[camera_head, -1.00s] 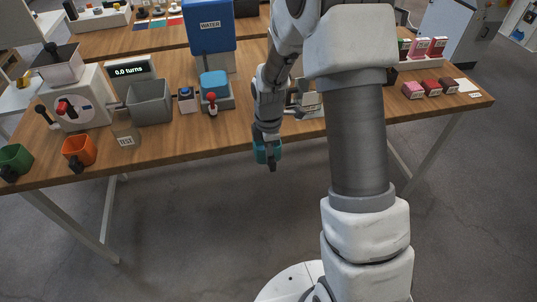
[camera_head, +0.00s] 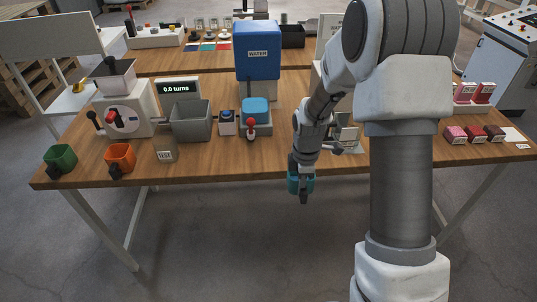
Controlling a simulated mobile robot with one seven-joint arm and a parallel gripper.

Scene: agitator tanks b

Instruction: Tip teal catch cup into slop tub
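My gripper (camera_head: 303,192) points down just off the front edge of the table, right of centre. It appears shut on the teal catch cup (camera_head: 293,184), whose sides show around the dark fingers. The cup's inside and contents are hidden. A grey open square tub (camera_head: 191,122) stands on the table to the left of my gripper, with its mouth up. It looks like the slop tub, but I read no label on it.
A blue-topped device with a red knob (camera_head: 256,116) and a small button box (camera_head: 227,122) stand between tub and gripper. A TEST cup (camera_head: 165,152), an orange cup (camera_head: 121,157) and a green cup (camera_head: 61,158) line the front left. A blue WATER tank (camera_head: 258,52) stands behind.

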